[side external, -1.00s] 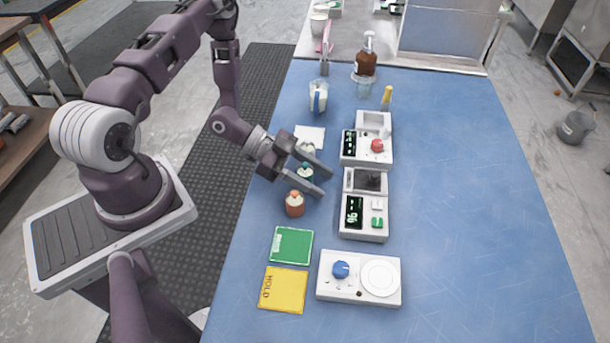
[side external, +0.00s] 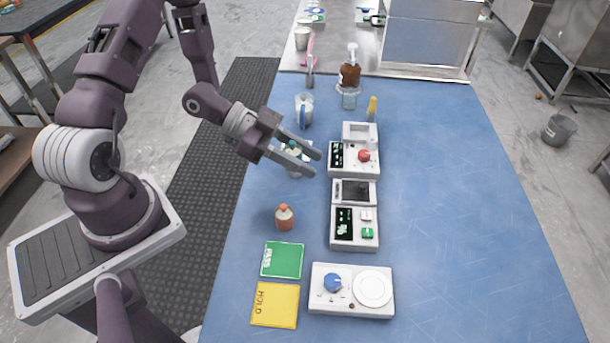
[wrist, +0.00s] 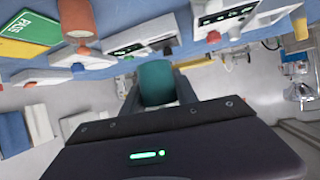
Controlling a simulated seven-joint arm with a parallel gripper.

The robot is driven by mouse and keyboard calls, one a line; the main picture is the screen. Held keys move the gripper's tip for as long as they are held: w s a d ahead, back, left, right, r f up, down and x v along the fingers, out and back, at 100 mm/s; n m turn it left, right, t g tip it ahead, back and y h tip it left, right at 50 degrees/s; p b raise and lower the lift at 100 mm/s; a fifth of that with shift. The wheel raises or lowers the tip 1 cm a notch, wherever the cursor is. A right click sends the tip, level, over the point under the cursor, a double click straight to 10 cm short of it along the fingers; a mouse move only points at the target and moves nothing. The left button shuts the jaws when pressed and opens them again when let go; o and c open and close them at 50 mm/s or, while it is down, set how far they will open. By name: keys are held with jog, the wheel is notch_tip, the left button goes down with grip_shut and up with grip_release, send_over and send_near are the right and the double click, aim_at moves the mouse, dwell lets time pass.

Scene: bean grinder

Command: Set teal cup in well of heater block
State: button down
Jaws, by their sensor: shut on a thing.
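The teal cup (wrist: 156,84) is between the two fingers of my gripper (wrist: 157,92) in the wrist view. In the side view my gripper (side external: 311,161) is shut on the cup, and a little teal (side external: 293,146) shows between the fingers. The cup appears raised off the table, but its height is hard to judge. The white unit that looks like the heater block (side external: 343,165), with a red knob, a dark display and a square recess (side external: 359,131), stands just right of my fingertips. The recess looks empty.
An orange bottle (side external: 284,219) stands nearer the camera. A unit with a dark pad (side external: 355,192) adjoins the block. Green (side external: 282,260) and yellow (side external: 275,305) cards and a blue-knobbed plate unit (side external: 351,307) lie nearer still. A blue-handled jug (side external: 304,109) stands behind. The table's right side is clear.

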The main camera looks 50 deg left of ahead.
jog(key=w+a+r+n+t+y, duration=0.2)
jog(key=w+a+r+n+y, duration=0.15)
jog(key=r, duration=0.45)
jog(key=w+a+r+n+t+y, duration=0.2)
jog(key=w+r+n+t+y, duration=0.15)
jog(key=r, duration=0.45)
jog(key=w+d+r+n+y, duration=0.1)
jog(key=w+d+n+y, duration=0.15)
jog(key=w, duration=0.55)
jog(key=w+d+n+y, duration=0.1)
jog(key=w+d, duration=0.3)
jog(key=w, duration=0.3)
jog(key=n+g+y, duration=0.2)
jog(key=n+y, duration=0.5)
send_over(404, 190)
notch_tip(404, 190, down, 16)
notch_tip(404, 190, down, 10)
jog(key=shift+f, duration=0.2)
